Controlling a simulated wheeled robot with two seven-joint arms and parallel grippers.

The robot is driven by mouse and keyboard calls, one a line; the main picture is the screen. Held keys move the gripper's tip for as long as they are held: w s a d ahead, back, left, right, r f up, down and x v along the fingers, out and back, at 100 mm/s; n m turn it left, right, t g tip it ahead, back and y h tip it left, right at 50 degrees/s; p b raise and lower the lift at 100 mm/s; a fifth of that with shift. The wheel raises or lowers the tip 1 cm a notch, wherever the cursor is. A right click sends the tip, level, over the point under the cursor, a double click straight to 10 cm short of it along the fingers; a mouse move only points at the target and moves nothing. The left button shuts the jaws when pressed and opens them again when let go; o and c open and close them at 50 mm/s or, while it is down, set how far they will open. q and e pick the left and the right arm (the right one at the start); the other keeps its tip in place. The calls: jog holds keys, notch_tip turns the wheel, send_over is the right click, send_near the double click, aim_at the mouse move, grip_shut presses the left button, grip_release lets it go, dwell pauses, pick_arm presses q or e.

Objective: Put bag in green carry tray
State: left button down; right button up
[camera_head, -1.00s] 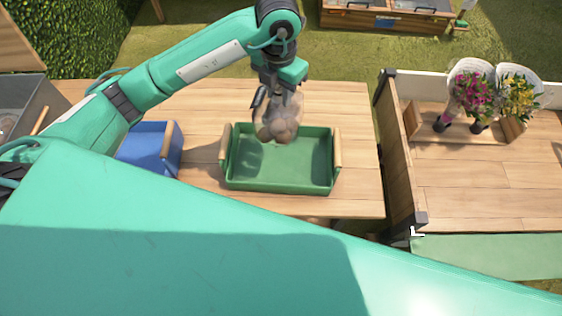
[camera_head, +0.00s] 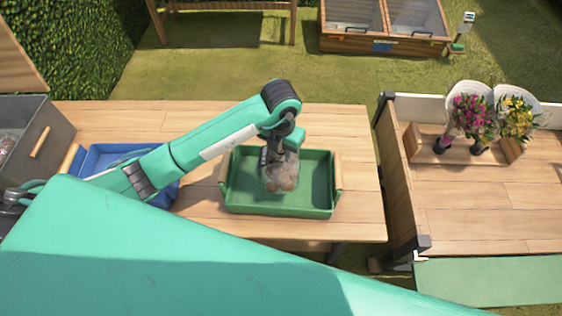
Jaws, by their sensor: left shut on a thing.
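The green carry tray (camera_head: 313,205) with wooden side handles sits on the wooden table. My left gripper (camera_head: 272,162) reaches in from the left and points down over the left-middle part of the tray. It is shut on a clear bag (camera_head: 281,177) with brownish round contents. The bag hangs within the tray's outline; I cannot tell whether it touches the tray floor. My right gripper is not in view.
A blue tray (camera_head: 96,160) stands to the left, partly behind my left arm. A grey crate (camera_head: 48,134) is at the far left. A wooden divider (camera_head: 396,170) and flower bunches (camera_head: 474,115) are on the right. Table right of the green tray is clear.

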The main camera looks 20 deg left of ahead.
aim_at(281, 161)
pick_arm(q)
jog(key=shift+f, duration=0.75)
notch_tip(281, 161, down, 4)
jog(key=shift+r, duration=0.15)
jog(key=shift+f, duration=0.5)
jog(key=c, duration=1.3)
grip_release()
jog(key=shift+c, duration=0.2)
jog(key=shift+o, duration=1.3)
jog(key=shift+r, duration=0.55)
notch_tip(281, 161, up, 10)
jog(key=shift+r+b, duration=0.25)
jog(key=shift+b, duration=0.3)
jog(key=shift+r, duration=0.35)
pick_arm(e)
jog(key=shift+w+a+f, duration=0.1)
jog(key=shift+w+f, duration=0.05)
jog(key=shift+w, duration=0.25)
